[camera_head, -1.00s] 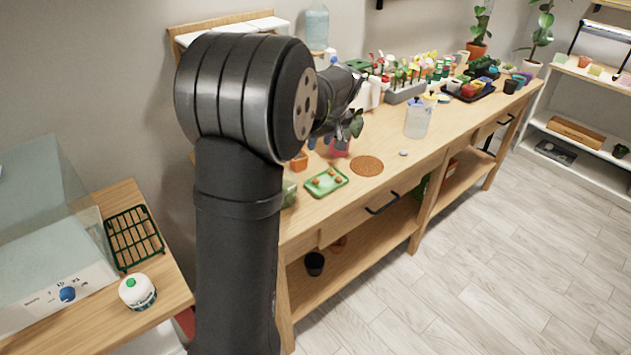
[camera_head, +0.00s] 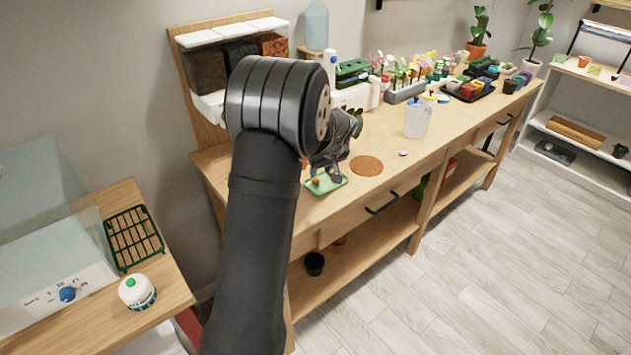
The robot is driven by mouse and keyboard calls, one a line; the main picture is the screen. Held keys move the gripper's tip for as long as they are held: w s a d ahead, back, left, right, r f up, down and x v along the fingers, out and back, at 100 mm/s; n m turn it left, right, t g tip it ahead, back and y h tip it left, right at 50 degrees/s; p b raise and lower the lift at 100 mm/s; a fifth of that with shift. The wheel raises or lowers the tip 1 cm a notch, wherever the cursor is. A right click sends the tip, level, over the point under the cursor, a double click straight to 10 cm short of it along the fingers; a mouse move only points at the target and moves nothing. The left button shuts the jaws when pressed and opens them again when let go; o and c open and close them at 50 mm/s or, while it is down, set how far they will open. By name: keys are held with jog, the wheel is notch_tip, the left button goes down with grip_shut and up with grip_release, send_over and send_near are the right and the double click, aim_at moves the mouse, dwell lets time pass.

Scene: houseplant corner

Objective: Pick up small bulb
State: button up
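A small green tray (camera_head: 323,190) lies near the front edge of the wooden bench. A small brown bulb (camera_head: 316,181) shows at its left side. The tray's right and far parts are covered by my gripper (camera_head: 334,175), which points down over it, its dark fingertips at or just above the tray. Other bulbs there are hidden or too small to make out. I cannot tell whether the fingers are apart or closed on a bulb.
A round brown mat (camera_head: 366,166) lies right of the tray. A clear jug (camera_head: 417,120) and a small pale object (camera_head: 403,153) are farther right. Soil bins (camera_head: 240,55) stand behind my arm. Potted plants and a black tray (camera_head: 468,91) fill the far bench.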

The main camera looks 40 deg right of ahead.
aim_at(317, 180)
jog(key=x, duration=0.5)
jog(key=shift+w+a, duration=0.15)
grip_shut()
